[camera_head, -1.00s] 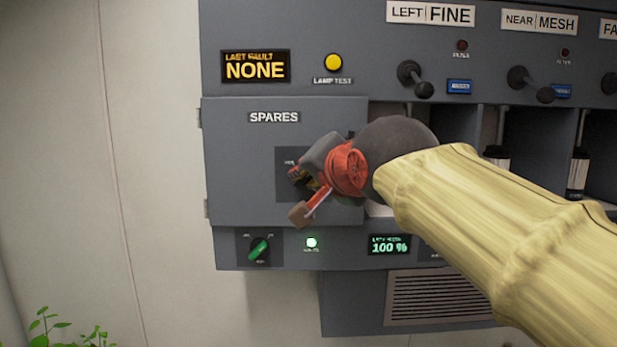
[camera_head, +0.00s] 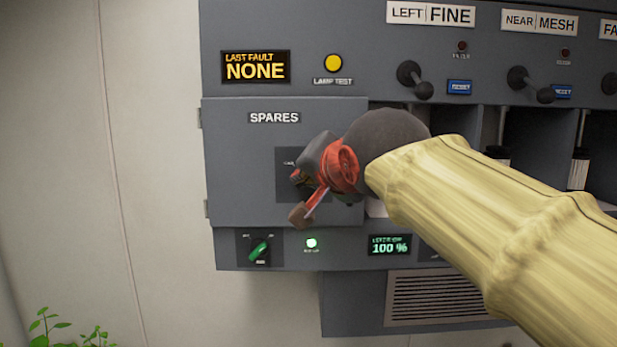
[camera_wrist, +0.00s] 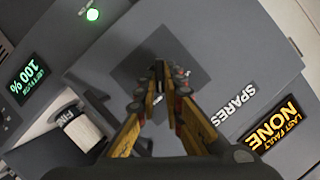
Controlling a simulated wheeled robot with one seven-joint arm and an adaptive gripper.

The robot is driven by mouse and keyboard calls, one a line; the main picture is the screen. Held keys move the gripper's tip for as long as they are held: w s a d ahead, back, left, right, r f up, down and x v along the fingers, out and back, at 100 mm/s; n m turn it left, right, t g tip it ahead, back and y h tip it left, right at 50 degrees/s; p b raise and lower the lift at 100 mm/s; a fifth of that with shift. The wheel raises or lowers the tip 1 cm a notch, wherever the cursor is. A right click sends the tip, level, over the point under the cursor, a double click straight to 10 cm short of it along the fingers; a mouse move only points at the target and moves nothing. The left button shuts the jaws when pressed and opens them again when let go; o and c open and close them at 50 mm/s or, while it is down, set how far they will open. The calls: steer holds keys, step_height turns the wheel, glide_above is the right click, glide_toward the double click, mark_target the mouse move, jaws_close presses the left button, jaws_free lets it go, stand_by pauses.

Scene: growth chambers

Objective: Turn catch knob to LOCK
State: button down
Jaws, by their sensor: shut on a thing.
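The catch knob (camera_wrist: 178,72) is on a dark square plate (camera_head: 284,160) on the grey SPARES door (camera_head: 240,190). In the head view my gripper (camera_head: 300,186) is at that plate and hides most of the knob and its markings. In the wrist view my gripper (camera_wrist: 160,78) points at the plate, with its two yellow fingers nearly together at the tips around the small knob. The gripper is shut on the knob. I cannot read which way the knob points. The door looks flush with the cabinet front.
A green rotary switch (camera_head: 259,250) and a lit green lamp (camera_head: 311,243) sit below the door. A 100 % display (camera_head: 389,245) is to their right. A yellow LAMP TEST button (camera_head: 333,63) is above. Black-knobbed levers (camera_head: 415,80) stick out at the upper right.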

steer(key=n+h, duration=0.2)
steer(key=n, duration=0.1)
steer(key=a+n+h, duration=0.1)
steer(key=n+h, duration=0.2)
steer(key=n, duration=0.1)
steer(key=n+h+b, duration=0.1)
steer(key=n+h, duration=0.1)
steer(key=n, duration=0.2)
steer(key=shift+a+f+h, duration=0.1)
steer(key=shift+a+h, duration=0.15)
steer(key=shift+h, duration=0.15)
steer(key=shift+n, duration=0.4)
stand_by(0.4)
steer(key=c, duration=2)
jaws_free()
steer(key=shift+o, duration=0.5)
steer(key=v, duration=1.2)
